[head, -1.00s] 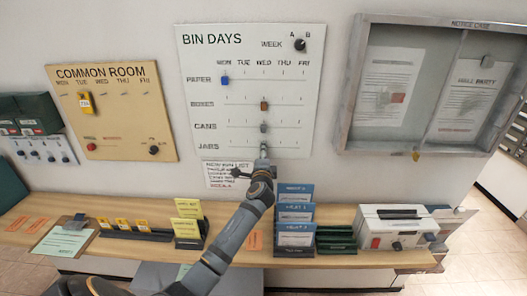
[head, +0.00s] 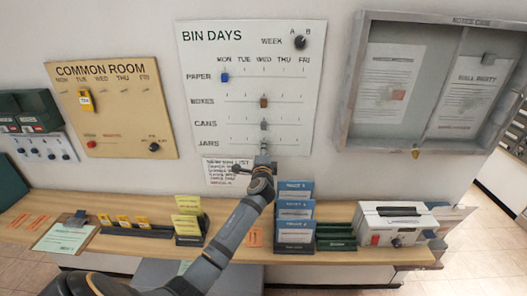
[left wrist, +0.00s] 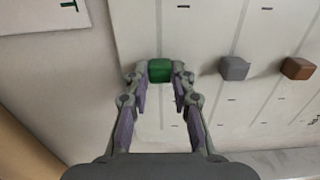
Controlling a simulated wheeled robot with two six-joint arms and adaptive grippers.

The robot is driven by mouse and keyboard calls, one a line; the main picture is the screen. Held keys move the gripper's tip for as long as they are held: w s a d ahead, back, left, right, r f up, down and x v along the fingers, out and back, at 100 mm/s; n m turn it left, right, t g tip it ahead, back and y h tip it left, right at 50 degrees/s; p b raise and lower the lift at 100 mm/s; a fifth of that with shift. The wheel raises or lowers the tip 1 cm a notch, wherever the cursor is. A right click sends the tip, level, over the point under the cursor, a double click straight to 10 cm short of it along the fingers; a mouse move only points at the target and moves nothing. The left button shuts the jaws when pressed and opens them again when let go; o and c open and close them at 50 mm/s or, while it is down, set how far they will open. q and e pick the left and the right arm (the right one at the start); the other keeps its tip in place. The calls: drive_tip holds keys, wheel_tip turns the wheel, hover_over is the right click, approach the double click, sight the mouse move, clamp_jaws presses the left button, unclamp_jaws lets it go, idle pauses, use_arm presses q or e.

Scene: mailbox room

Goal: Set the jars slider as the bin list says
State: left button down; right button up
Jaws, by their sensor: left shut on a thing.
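The white BIN DAYS board (head: 200,110) hangs on the wall with rows for paper, boxes, cans and jars under MON to FRI. My left gripper (head: 264,155) is at the jars row, below the WED column. The left wrist view shows its fingertips (left wrist: 160,75) shut on the green jars slider (left wrist: 160,70). In the head view the gripper hides that slider. The bin list (head: 226,174) is a white sheet under the board, its small text blurred and partly covered by my arm. My right gripper is not in view.
The blue paper slider (head: 225,77) is at MON. The brown boxes slider (head: 263,102) and grey cans slider (head: 263,125) are at WED. The week knob (head: 300,43) is above. Blue card holders (head: 295,215) and yellow cards (head: 187,205) stand on the shelf below.

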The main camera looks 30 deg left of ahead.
sight(280, 145)
use_arm(q)
drive_tip(key=w+d+b, duration=0.1)
drive_tip(key=w+d, duration=0.1)
drive_tip(key=d, duration=0.1)
drive_tip(key=w+d+b, duration=0.1)
drive_tip(key=d, duration=0.1)
drive_tip(key=shift+f+b, duration=0.2)
drive_tip(key=shift+b, duration=0.1)
drive_tip(key=shift+w+d, duration=0.15)
drive_tip(key=shift+d, duration=0.05)
drive_tip(key=shift+a+r, duration=0.1)
drive_tip(key=c, duration=1.1)
unclamp_jaws()
drive_tip(key=v, duration=1.2)
